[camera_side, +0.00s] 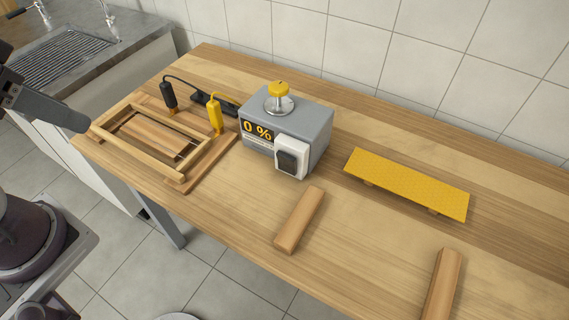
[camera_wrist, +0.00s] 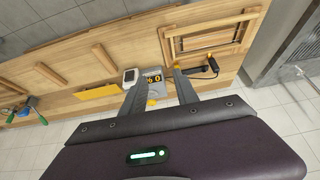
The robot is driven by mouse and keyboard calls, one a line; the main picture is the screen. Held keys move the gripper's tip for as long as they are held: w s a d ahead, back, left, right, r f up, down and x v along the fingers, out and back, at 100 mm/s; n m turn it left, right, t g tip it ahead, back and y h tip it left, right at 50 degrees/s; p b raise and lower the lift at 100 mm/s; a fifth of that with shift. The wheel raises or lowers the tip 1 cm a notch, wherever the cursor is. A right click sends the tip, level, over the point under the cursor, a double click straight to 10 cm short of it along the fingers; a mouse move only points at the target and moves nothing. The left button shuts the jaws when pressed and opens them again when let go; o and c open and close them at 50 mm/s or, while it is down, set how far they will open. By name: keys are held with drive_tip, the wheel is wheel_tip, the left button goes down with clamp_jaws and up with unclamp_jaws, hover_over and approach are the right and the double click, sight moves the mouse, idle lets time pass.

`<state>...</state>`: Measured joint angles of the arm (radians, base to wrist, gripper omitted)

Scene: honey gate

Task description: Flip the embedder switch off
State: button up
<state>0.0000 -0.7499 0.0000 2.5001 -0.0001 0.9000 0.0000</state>
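The embedder is a grey box (camera_side: 285,125) on the wooden table, with a "0 %" display and a yellow knob (camera_side: 279,88) on top. Its switch (camera_side: 291,159) is a dark rocker in a white housing on the front; whether it is on or off I cannot tell. In the wrist view the box (camera_wrist: 168,92) shows upside down, partly behind my fingers, with the white switch housing (camera_wrist: 130,76) left of them. My gripper (camera_wrist: 158,76) is open, with nothing between its fingers, and is well apart from the box.
A wooden frame (camera_side: 182,177), a black plug (camera_side: 168,96) and a yellow plug (camera_side: 215,115) with cables are left of the box. A yellow honeycomb sheet (camera_side: 407,184) lies right. Wooden bars (camera_side: 299,220) (camera_side: 442,287) lie in front. The table between them is clear.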

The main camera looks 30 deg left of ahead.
drive_tip(key=shift+w+d, duration=0.15)
drive_tip(key=shift+d, duration=0.15)
drive_tip(key=c, duration=0.3)
drive_tip(key=w+d+h, duration=0.1)
drive_tip(key=d, duration=0.1)
drive_tip(key=w+d+n+h, duration=0.1)
drive_tip(key=d, duration=0.1)
drive_tip(key=w+d+n+h, duration=0.1)
drive_tip(key=w+d, duration=0.1)
drive_tip(key=shift+w+g, duration=0.1)
drive_tip(key=shift+g, duration=0.3)
clamp_jaws()
drive_tip(key=w+d+f+n+h, duration=0.2)
drive_tip(key=w+d+f+n, duration=0.1)
drive_tip(key=w+d+n, duration=0.4)
drive_tip(key=w+d+f+n+y, duration=0.1)
drive_tip(key=w+f+n+y, duration=0.1)
drive_tip(key=f+n, duration=0.2)
drive_tip(key=w+d+f+n+y, duration=0.2)
drive_tip(key=f+n, duration=0.3)
drive_tip(key=f, duration=0.5)
drive_tip(key=shift+w+d+f+y, duration=0.15)
drive_tip(key=shift+w+y, duration=0.2)
drive_tip(key=shift+y, duration=0.15)
